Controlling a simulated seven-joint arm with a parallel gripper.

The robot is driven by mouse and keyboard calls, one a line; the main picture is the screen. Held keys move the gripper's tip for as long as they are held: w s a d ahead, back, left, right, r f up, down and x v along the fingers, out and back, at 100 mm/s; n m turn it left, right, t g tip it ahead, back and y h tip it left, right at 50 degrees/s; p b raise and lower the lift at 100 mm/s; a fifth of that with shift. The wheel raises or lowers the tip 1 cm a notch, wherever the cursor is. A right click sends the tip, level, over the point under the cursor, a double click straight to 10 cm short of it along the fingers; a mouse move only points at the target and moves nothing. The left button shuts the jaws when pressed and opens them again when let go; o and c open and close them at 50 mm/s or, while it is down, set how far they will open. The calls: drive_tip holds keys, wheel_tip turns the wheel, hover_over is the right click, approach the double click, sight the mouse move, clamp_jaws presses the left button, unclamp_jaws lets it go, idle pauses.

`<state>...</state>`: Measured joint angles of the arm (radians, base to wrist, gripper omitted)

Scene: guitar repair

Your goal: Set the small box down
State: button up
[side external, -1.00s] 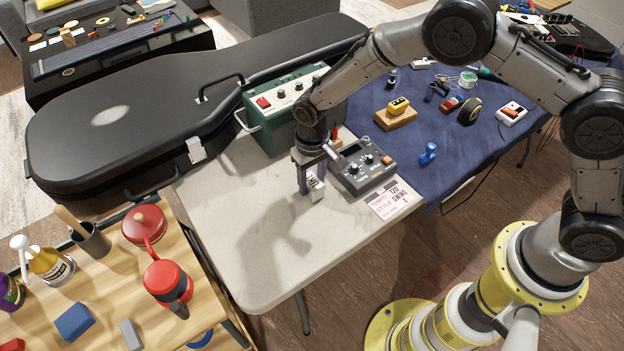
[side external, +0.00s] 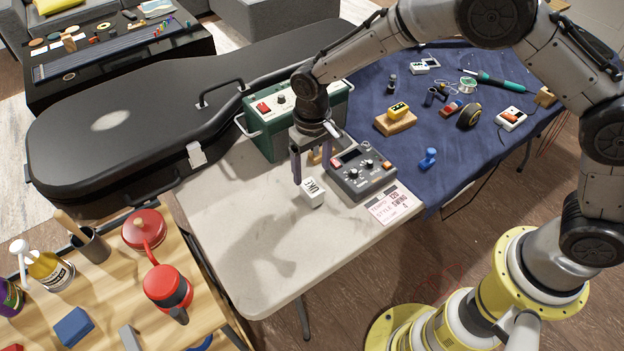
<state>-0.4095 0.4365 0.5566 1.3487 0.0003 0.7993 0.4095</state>
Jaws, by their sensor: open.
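The small white box (side external: 313,193) with dark lettering rests on the pale table (side external: 255,240), near its middle. My gripper (side external: 312,170) is open and empty. It is just behind and above the box, fingers pointing down, apart from the box as far as this view shows. The table surface behind my gripper is partly hidden by the fingers.
A grey drum-machine-like unit (side external: 362,172) stands close to the right of the box, with a printed card (side external: 393,204) in front of it. A green amplifier box (side external: 265,127) stands behind. The table's front left is clear.

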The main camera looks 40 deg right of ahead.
wheel_tip(320, 180, up, 5)
wheel_tip(320, 180, up, 9)
drive_tip(key=t, duration=0.1)
hover_over(312, 186)
drive_tip(key=s+d, duration=0.3)
drive_tip(key=d, duration=0.3)
drive_tip(key=s+d+r+t, duration=0.1)
drive_tip(key=s+d+r, duration=0.4)
drive_tip(key=s, duration=0.3)
drive_tip(key=s+d+r+t, duration=0.2)
drive_tip(key=s+d+r, duration=0.3)
drive_tip(key=s, duration=0.3)
drive_tip(key=shift+d+r, duration=0.15)
drive_tip(key=shift+r, duration=0.1)
drive_tip(key=shift+o, duration=0.5)
drive_tip(key=s+d+f+t, duration=0.1)
drive_tip(key=s+d, duration=0.1)
drive_tip(key=s, duration=0.6)
drive_tip(key=shift+s+d+f+t, duration=0.3)
